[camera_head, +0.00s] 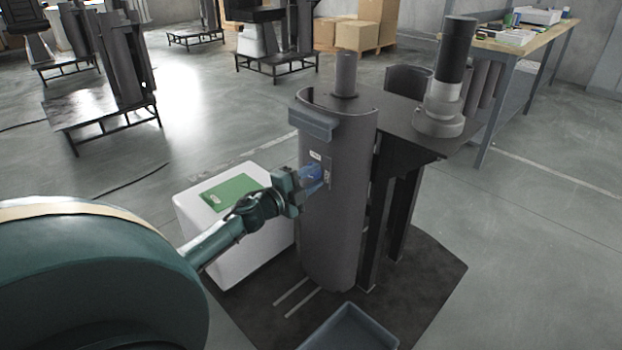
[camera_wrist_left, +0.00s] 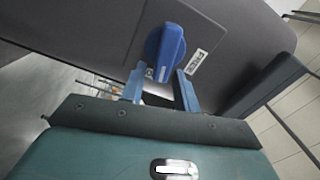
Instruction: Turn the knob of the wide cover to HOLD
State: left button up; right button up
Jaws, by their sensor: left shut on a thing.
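The wide cover (camera_head: 338,235) is a tall grey curved shell standing upright on a dark base plate. A blue knob (camera_head: 313,171) sits on a small plate on its front, and it also shows in the left wrist view (camera_wrist_left: 168,48). My left gripper (camera_head: 308,180) reaches in from the left at the knob, with its two fingers (camera_wrist_left: 160,88) on either side of the knob's near end, shut on it. A white label (camera_wrist_left: 197,62) sits beside the knob; its small text is hard to read. My right gripper is not in view.
A white box (camera_head: 275,238) with a green panel stands left of the cover. A grey-blue tray (camera_head: 350,332) is in front. A dark table (camera_head: 403,130) with a tall cylinder (camera_head: 450,70) stands behind right. A bar-like handle (camera_head: 312,122) juts from the cover above the knob.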

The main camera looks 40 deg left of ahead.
pick_arm(q)
jog(key=shift+f+m+b, duration=0.3)
jog(key=shift+m+b, duration=0.05)
jog(key=shift+m, duration=0.85)
grip_shut()
jog(key=shift+a, duration=0.1)
jog(key=o, duration=0.7)
grip_release()
jog(key=shift+c, duration=0.2)
